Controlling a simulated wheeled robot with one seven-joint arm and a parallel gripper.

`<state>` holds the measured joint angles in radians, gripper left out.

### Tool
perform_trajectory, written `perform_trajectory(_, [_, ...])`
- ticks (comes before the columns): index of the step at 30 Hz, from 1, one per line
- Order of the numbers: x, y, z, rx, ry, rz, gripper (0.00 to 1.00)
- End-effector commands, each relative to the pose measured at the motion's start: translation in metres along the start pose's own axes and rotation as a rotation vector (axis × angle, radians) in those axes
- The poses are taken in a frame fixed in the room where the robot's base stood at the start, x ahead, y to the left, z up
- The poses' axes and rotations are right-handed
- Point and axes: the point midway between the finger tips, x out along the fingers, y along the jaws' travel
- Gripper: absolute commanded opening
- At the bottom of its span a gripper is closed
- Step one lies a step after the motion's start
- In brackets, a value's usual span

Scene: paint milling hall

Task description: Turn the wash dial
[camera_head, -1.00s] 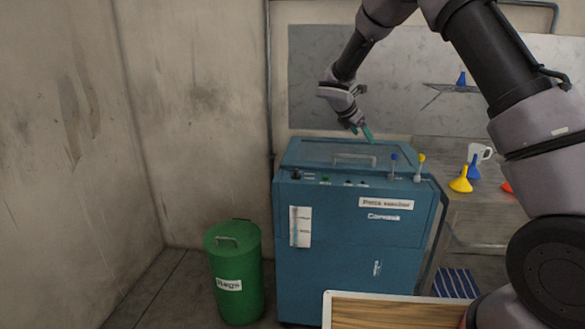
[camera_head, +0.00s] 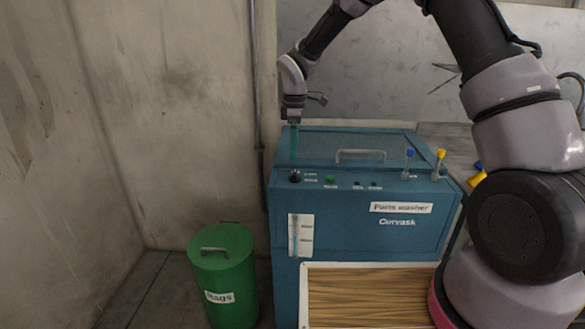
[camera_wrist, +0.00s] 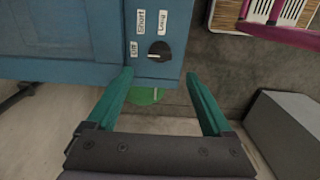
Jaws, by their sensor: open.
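The wash dial (camera_head: 295,176) is a small black knob at the left end of the top front strip of the blue parts washer (camera_head: 350,245). In the wrist view the dial (camera_wrist: 159,51) has a pale pointer line, and labels reading Off, Short and Long stand beside it. My gripper (camera_head: 294,158) points down just above the dial in the head view. In the wrist view its green fingers (camera_wrist: 160,82) are apart, with the dial beyond the gap between the tips. Nothing is between the fingers. The dial appears untouched.
A green button (camera_head: 330,180) and small black controls sit right of the dial. The lid handle (camera_head: 360,154) and blue-topped (camera_head: 408,162) and yellow-topped (camera_head: 438,164) levers rise from the washer.

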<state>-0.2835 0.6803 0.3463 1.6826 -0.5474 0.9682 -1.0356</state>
Motion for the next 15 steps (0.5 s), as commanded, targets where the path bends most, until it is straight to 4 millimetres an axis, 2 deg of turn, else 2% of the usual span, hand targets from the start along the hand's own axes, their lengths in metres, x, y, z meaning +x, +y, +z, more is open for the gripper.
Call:
perform_trajectory(3, [0.025,-0.001,0.0,-0.003,-0.003,-0.004,0.85])
perform_trajectory(9, [0.062,0.0,0.001,-0.002,-0.003,-0.002,0.85])
perform_trajectory(15, [0.083,0.0,0.001,-0.002,-0.002,0.0,0.85])
